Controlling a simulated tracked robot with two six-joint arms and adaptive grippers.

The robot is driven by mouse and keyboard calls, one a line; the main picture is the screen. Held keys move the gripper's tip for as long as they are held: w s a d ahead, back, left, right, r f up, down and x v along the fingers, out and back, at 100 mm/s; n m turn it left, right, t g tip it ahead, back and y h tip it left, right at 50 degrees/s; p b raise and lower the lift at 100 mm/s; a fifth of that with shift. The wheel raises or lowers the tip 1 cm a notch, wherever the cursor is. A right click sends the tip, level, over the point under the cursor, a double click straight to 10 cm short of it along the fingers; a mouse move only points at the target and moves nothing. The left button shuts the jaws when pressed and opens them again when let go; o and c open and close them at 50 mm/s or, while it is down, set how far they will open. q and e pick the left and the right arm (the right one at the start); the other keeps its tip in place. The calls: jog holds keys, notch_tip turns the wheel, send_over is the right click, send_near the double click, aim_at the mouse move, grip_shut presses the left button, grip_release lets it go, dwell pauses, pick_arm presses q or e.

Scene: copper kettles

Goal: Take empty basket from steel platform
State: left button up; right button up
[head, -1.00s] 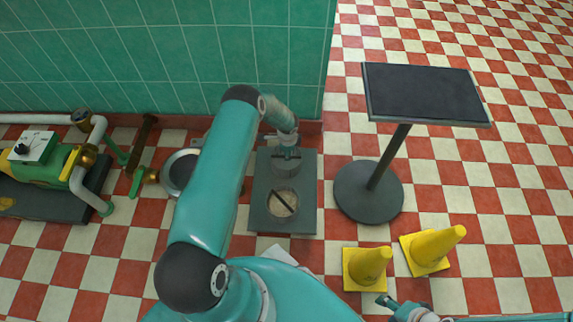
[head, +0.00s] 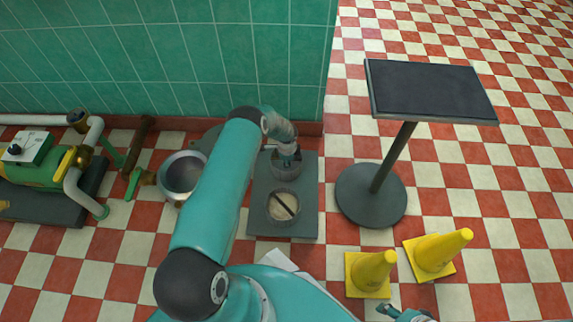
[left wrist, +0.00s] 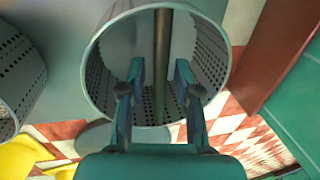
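The steel platform (head: 258,226) is a dark grey plate on the floor by the green wall. Two round grey baskets with bar handles stand on it. The far basket (head: 280,172) is partly hidden under my left gripper (head: 287,158). In the left wrist view this perforated basket (left wrist: 103,70) looks empty inside. There my left gripper (left wrist: 159,75) is open, its fingers reaching into the basket mouth on either side of the handle bar (left wrist: 162,30). The near basket (head: 284,219) shows pale contents or a pale bottom. My right gripper (head: 396,313) shows at the bottom edge, cut off.
A dark-topped pedestal table (head: 430,90) stands right of the platform. Two yellow cones (head: 371,272) (head: 437,251) stand in front of it. A round metal pot (head: 181,175) and a green pump (head: 35,168) with pipes are at left. Checkered floor at far right is clear.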

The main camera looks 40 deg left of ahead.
pick_arm(q)
grip_shut()
jog(key=shift+r, duration=0.1)
